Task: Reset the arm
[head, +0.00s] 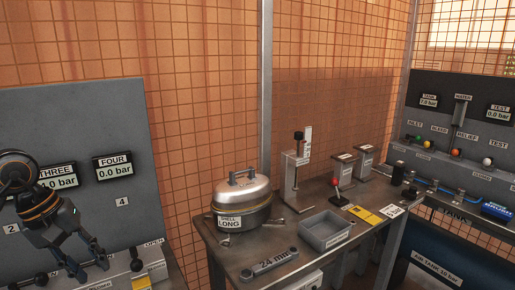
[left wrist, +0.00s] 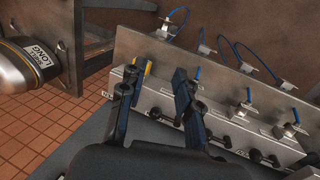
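My left gripper (head: 90,268) hangs at the lower left of the head view, in front of the grey gauge panel (head: 60,130). Its dark fingers are spread apart, and nothing shows between them. In the left wrist view the open fingers (left wrist: 154,85) point toward a metal manifold (left wrist: 200,65) with several black levers and blue hoses. The levers lie beyond the fingertips; whether a finger touches one is hard to tell. My right gripper is in neither view.
A workbench (head: 235,255) holds a pot-like shell labelled LONG (head: 243,200), a 24 mm wrench (head: 269,263), a grey tray (head: 325,232) and a small press (head: 296,170). A valve panel (head: 455,130) stands at the right. Tiled floor (left wrist: 40,130) is clear at the wrist view's left.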

